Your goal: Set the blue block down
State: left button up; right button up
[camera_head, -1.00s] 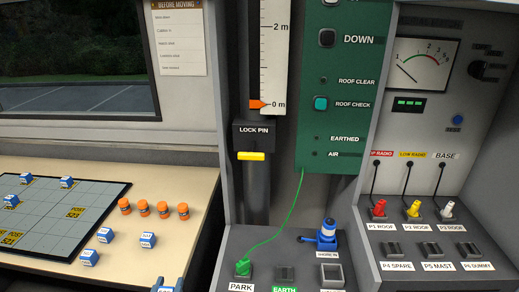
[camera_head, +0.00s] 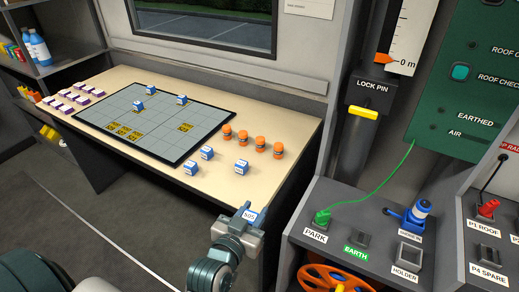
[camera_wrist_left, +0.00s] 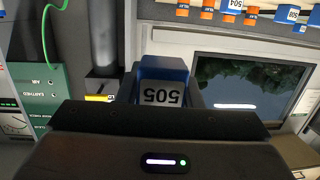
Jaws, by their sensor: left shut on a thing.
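My left gripper (camera_head: 243,215) is shut on a blue block (camera_head: 250,214) with a white label. The block is held off the front right corner of the desk, apart from the other blocks. In the left wrist view the held block (camera_wrist_left: 162,82) shows its label 505, upside down, between the jaws. Three more blue blocks (camera_head: 191,168) stand on the bare desk right of the board. My right gripper is not in view.
Several orange cylinders (camera_head: 260,144) stand in a row on the desk (camera_head: 300,115) near its right end. White-and-purple pieces (camera_head: 68,97) lie at the left. A console (camera_head: 340,240) with a green plug and cable (camera_head: 322,216) stands at the right. Much of the board is bare.

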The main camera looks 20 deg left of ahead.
pick_arm(q)
jog(key=shift+a+f, duration=0.3)
jog(key=a+f, duration=0.2)
jog(key=a, duration=0.6)
jog(key=s+a+f+m+h, duration=0.1)
jog(key=a+f, duration=0.1)
jog(key=a, duration=0.6)
jog(key=shift+a, duration=0.15)
